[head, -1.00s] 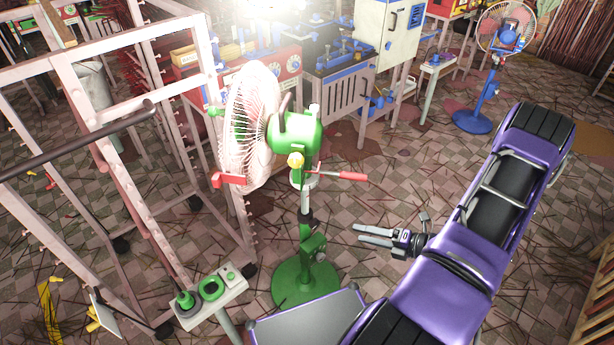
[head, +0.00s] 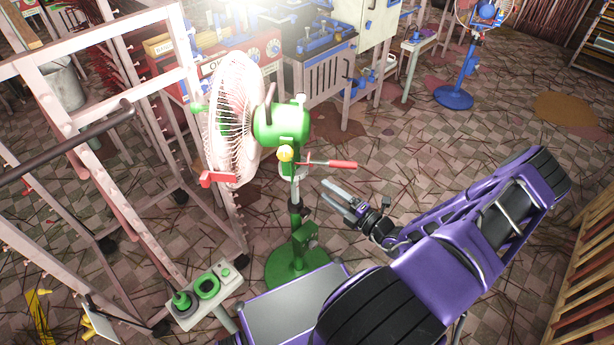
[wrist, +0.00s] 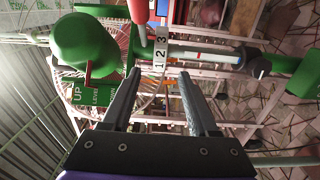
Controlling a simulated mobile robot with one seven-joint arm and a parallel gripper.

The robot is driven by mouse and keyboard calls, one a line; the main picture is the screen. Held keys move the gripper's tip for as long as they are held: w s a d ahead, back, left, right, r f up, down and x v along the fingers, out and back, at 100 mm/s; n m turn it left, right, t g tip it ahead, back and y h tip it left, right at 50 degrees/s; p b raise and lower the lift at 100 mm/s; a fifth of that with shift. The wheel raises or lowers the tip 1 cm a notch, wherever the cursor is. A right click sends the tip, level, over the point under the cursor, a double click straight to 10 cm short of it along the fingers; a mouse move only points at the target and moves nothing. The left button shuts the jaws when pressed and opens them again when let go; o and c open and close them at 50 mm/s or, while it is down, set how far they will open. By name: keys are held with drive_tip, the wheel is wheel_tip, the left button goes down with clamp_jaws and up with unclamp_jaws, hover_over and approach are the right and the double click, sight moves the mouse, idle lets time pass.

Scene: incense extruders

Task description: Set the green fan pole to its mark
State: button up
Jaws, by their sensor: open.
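The green fan (head: 283,123) stands upright on a round green base (head: 298,266), with a pink-white cage and a red-handled lever (head: 343,164). Its pole (head: 295,206) has a dark collar below the head. In the wrist view the pole (wrist: 212,56) lies sideways as a pale tube with a red line on it. A black knob (wrist: 259,66) sits at the end of the green outer tube. A white 1-2-3 plate (wrist: 160,52) and a green UP/LEVEL sign (wrist: 84,94) show near the head. My gripper (head: 322,194) is open and empty, just right of the pole, apart from it.
A pale metal rack (head: 130,90) stands left of the fan. A control post with green buttons (head: 207,291) stands at its front left. A blue fan (head: 455,95) and workbenches are at the back. A wooden slatted piece (head: 590,270) is at the right. Open floor lies behind my arm.

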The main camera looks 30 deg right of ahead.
sight(304, 176)
drive_tip(key=x, duration=0.9)
drive_tip(key=shift+s, duration=0.1)
clamp_jaws()
drive_tip(key=shift+f, duration=0.1)
idle(1.0)
